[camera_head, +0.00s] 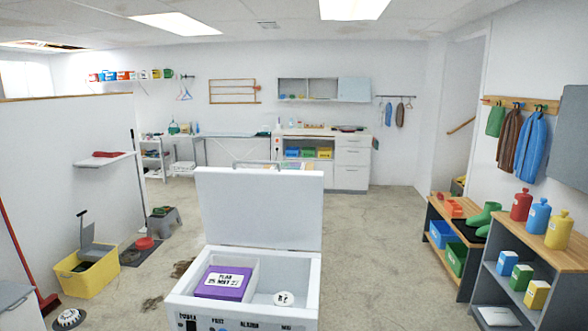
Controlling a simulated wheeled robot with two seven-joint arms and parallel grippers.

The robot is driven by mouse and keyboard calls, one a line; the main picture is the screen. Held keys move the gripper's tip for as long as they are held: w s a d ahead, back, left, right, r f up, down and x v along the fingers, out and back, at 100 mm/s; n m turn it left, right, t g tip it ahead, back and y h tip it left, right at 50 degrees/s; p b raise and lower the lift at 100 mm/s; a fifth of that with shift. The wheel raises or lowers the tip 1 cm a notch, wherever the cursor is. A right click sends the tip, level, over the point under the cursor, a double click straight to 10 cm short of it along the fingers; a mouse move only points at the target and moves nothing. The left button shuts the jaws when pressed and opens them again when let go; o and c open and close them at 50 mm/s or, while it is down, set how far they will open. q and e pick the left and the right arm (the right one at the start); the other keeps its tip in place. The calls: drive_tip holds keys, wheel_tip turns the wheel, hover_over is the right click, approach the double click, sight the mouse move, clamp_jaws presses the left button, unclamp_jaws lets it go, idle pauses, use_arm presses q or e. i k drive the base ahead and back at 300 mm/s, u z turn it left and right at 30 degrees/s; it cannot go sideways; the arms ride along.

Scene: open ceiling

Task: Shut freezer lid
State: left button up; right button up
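A white chest freezer (245,315) stands in the lower middle of the head view, close in front of me. Its lid (259,208) is open and stands upright along the freezer's back edge. Inside are a purple box (224,283) with a white label and a small round white item (284,298) with dark lettering. Labels and small controls run along the freezer's front top edge. Neither of my grippers shows in this view.
At the right, wooden-topped shelves (571,247) hold colored bottles, with coats hanging above. At the left are a yellow bin (86,275), a grey step stool (165,222) and a red-handled broom (22,250). The floor (385,255) between the freezer and the right shelves is clear.

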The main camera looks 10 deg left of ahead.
sight(279, 208)
drive_tip(key=u, duration=0.65)
drive_tip(key=i, duration=0.5)
drive_tip(key=u, duration=0.8)
drive_tip(key=i, duration=0.85)
drive_tip(key=z, duration=0.15)
